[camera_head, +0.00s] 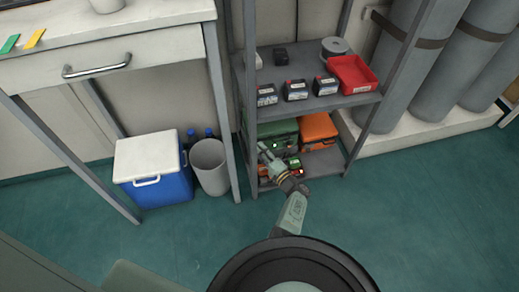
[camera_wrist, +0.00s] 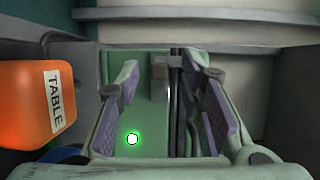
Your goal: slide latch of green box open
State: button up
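The green box (camera_head: 276,130) sits on the lower part of the grey shelf rack in the head view, partly hidden by my arm. In the wrist view its green face (camera_wrist: 147,112) fills the space between my fingers. A small grey-brown block (camera_wrist: 160,68), which looks like the latch, shows on that face beside a dark vertical strip (camera_wrist: 178,95). My gripper (camera_wrist: 162,72) is open, with one purple-padded finger on each side of the block. I cannot tell whether either finger touches it. In the head view my gripper (camera_head: 266,153) is in front of the box.
A green light (camera_wrist: 132,139) glows there. The shelf above (camera_head: 325,100) holds a red tray (camera_head: 352,74). A blue cooler (camera_head: 152,170) and bin (camera_head: 209,166) stand left.

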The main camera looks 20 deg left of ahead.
jog(key=shift+c, duration=0.6)
grip_shut()
